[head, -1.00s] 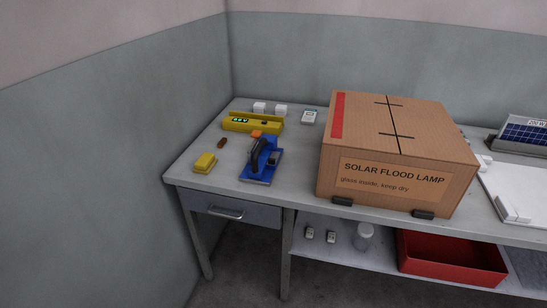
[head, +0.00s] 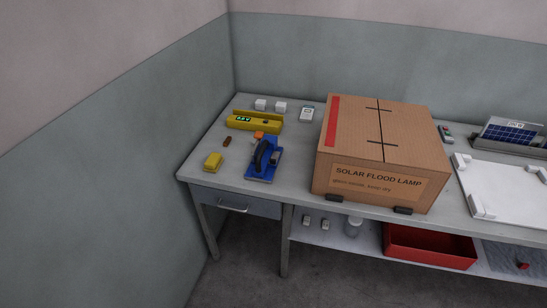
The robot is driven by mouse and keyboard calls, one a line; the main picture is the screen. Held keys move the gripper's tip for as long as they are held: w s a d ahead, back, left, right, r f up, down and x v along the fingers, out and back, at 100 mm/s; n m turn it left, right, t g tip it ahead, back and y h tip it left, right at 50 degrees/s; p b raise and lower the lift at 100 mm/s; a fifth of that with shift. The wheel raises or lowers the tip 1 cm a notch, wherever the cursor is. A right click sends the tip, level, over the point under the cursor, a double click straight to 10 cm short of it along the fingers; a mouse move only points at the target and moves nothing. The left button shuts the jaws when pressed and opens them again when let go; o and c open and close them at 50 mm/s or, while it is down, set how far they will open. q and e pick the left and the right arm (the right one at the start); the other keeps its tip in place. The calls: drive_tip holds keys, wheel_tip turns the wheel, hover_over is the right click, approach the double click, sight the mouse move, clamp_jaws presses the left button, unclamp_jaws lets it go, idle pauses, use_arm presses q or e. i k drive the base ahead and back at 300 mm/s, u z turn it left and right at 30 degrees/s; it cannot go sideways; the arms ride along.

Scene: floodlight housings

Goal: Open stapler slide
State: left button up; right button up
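A blue tool with a dark curved handle, which looks like the stapler (head: 264,161), lies on the left part of the grey workbench (head: 300,143). An orange piece (head: 259,136) sits at its far end. I cannot make out its slide or tell whether it is open. Neither of my grippers is in the head view.
A large cardboard box (head: 374,150) stands right of the stapler. A yellow device (head: 255,121), a yellow block (head: 213,161) and a small brown item (head: 227,141) lie around it. A red bin (head: 429,246) is on the lower shelf. A drawer (head: 236,204) is below the bench top.

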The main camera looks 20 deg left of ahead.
sight(272, 161)
drive_tip(key=z, duration=0.25)
drive_tip(key=k, duration=0.3)
drive_tip(key=u, duration=1.2)
drive_tip(key=i, duration=1.35)
drive_tip(key=z, duration=0.4)
